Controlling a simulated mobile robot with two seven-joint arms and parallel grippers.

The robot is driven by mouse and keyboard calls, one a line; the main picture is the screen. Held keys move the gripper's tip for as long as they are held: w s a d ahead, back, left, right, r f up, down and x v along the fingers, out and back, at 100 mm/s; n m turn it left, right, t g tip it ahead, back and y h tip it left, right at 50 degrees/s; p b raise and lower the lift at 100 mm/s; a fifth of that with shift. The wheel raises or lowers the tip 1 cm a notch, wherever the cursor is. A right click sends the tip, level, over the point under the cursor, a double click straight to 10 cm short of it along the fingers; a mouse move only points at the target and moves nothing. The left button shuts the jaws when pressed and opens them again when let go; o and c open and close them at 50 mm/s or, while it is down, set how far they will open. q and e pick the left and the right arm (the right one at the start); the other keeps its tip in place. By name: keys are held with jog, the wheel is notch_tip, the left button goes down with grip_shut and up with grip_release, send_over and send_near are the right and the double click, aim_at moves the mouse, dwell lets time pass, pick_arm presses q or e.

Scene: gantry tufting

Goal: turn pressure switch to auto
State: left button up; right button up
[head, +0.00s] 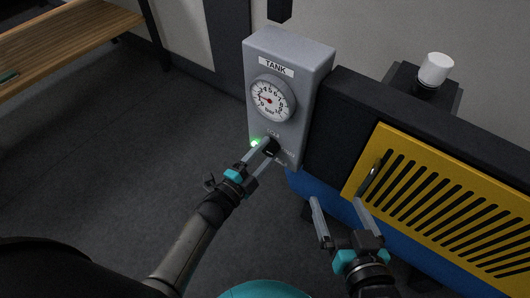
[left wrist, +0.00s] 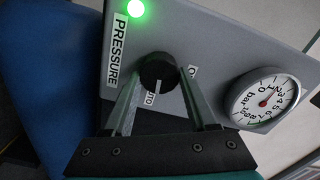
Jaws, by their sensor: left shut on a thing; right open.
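The pressure switch is a round black knob (left wrist: 157,70) low on the front of a grey box labelled TANK (head: 308,88). In the left wrist view a light mark on the knob points down towards a partly hidden AUTO label (left wrist: 150,99); a small O label (left wrist: 193,72) is to its right. My left gripper (head: 266,152) is shut on the knob, with one finger on each side. The knob also shows in the head view (head: 270,147), partly hidden by the fingers. My right gripper (head: 338,202) is open and empty, right of the left one.
A green lamp (left wrist: 135,8) is lit beside the PRESSURE label (left wrist: 117,50). A dial gauge (head: 272,98) sits above the knob. A yellow slotted panel (head: 440,205) with a dark handle is at right. A wooden bench (head: 70,40) stands far left; the floor between is clear.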

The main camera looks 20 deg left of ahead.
pick_arm(q)
jog(key=shift+m, duration=0.7)
pick_arm(e)
jog(key=shift+a+r, duration=0.1)
jog(key=shift+r, duration=0.05)
jog(key=shift+r+t, duration=0.1)
jog(key=shift+t, duration=0.2)
pick_arm(q)
jog(key=o, duration=1.4)
jog(key=shift+c, duration=0.2)
